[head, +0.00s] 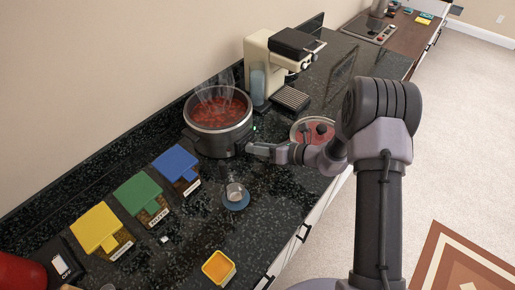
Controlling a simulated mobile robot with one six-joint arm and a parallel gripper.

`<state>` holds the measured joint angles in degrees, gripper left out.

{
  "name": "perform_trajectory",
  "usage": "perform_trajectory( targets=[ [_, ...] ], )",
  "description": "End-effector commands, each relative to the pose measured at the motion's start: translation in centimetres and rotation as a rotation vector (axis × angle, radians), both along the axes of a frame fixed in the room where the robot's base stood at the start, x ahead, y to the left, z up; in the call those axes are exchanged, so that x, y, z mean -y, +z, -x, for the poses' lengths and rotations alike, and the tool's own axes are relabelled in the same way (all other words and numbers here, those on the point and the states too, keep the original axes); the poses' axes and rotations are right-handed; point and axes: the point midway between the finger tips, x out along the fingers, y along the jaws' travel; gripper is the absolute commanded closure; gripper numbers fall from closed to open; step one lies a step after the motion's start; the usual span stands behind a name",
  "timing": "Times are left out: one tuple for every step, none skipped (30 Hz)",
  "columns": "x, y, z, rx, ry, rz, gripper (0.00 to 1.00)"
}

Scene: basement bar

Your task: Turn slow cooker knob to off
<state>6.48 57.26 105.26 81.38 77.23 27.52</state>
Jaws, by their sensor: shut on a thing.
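The slow cooker (207,142) is a round dark pot full of red steaming food, standing on the dark speckled counter against the wall. My gripper (251,148) reaches in from the right, with its fingertips at the front right side of the cooker. It is shut on the knob there. The fingers hide the knob, so its pointer and setting cannot be read. A small greenish spot shows on the cooker just above the fingers.
A cream coffee machine (262,60) stands behind the cooker. A round red-topped dish (303,130) sits close beneath my arm. Blue (175,163), green (137,194) and yellow (95,228) boxes, a metal cup (234,191) and a yellow-orange container (218,267) stand in front. The counter between them is partly clear.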

Motion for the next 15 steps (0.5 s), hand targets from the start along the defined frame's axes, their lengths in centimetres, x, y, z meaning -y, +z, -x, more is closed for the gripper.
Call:
perform_trajectory(
  targets=[
    [-0.06,-0.13,0.05,0.033,0.000,0.026,1.00],
    [-0.07,-0.16,0.07,0.055,0.000,0.043,1.00],
    [-0.08,-0.21,0.11,0.085,0.000,0.067,1.00],
    [-0.08,-0.18,0.09,0.109,-0.001,0.084,1.00],
    [-0.11,-0.25,0.16,0.131,0.000,0.102,1.00],
    [-0.13,-0.24,0.15,0.161,0.000,0.126,1.00],
    [-0.17,-0.28,0.20,0.183,0.001,0.142,1.00],
    [-0.19,-0.30,0.21,0.205,0.000,0.159,1.00],
    [-0.20,-0.33,0.22,0.233,0.000,0.182,1.00],
    [-0.21,-0.36,0.26,0.254,0.001,0.198,1.00],
    [-0.21,-0.32,0.24,0.276,-0.001,0.213,1.00],
    [-0.23,-0.39,0.30,0.302,0.000,0.234,1.00],
    [-0.23,-0.37,0.28,0.322,0.000,0.250,1.00],
    [-0.26,-0.40,0.33,0.341,0.001,0.265,1.00],
    [-0.29,-0.39,0.35,0.365,0.001,0.283,1.00]
  ],
)
